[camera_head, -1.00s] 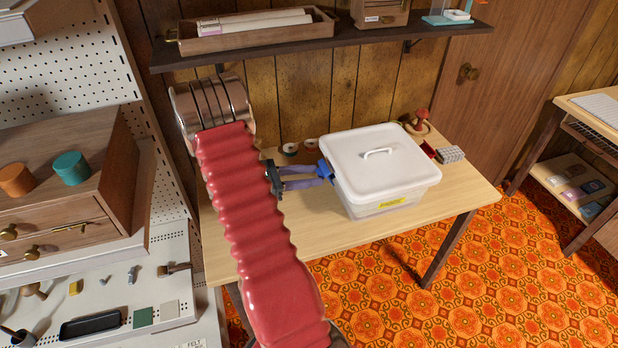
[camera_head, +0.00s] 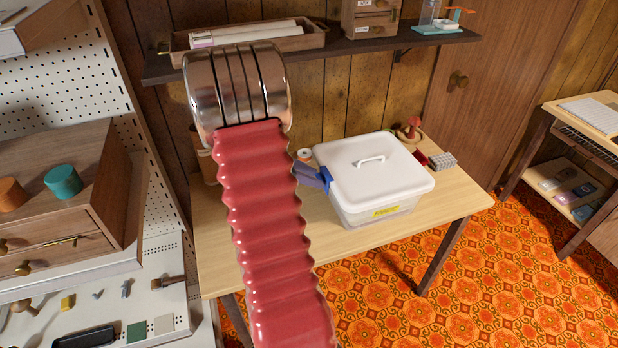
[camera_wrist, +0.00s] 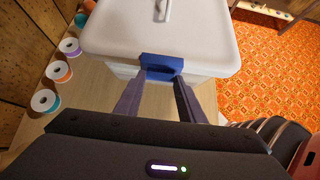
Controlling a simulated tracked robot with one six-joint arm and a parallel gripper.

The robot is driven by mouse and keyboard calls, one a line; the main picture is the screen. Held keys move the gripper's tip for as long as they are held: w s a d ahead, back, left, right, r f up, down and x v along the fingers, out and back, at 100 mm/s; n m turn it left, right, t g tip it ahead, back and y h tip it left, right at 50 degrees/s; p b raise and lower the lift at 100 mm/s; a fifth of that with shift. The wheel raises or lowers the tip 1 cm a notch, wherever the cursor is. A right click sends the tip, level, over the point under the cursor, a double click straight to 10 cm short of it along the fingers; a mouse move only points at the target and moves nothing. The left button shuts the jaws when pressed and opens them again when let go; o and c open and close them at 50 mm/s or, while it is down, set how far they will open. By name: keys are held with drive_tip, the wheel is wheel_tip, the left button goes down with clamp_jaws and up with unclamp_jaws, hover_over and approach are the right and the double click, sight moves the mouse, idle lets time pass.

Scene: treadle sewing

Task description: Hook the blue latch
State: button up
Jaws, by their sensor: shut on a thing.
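The blue latch (camera_wrist: 162,64) is on the near side wall of a white lidded box (camera_wrist: 205,45) in the wrist view. The white box (camera_head: 378,172) also shows in the head view, lid on, with the blue latch (camera_head: 326,176) at its left side. My gripper (camera_wrist: 160,82) has its two purple-grey fingers at the latch, one at each side of its lower part. It is shut on the latch. In the head view my gripper (camera_head: 316,178) reaches the latch from the left, its rear hidden behind my red arm. Whether the latch is hooked cannot be told.
Several thread spools (camera_wrist: 58,70) stand along the wall left of the box. A red pincushion (camera_head: 413,124) and a grey block (camera_head: 441,161) lie behind and right of it. A dark shelf (camera_head: 310,54) runs above the table. The table front (camera_head: 300,265) is clear.

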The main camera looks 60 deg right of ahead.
idle(0.4)
drive_tip(key=o, duration=1.1)
drive_tip(key=shift+c, duration=0.2)
drive_tip(key=v, duration=1.3)
drive_tip(key=shift+w+a+r, duration=0.15)
drive_tip(key=shift+w+r, duration=0.05)
drive_tip(key=shift+r, duration=0.05)
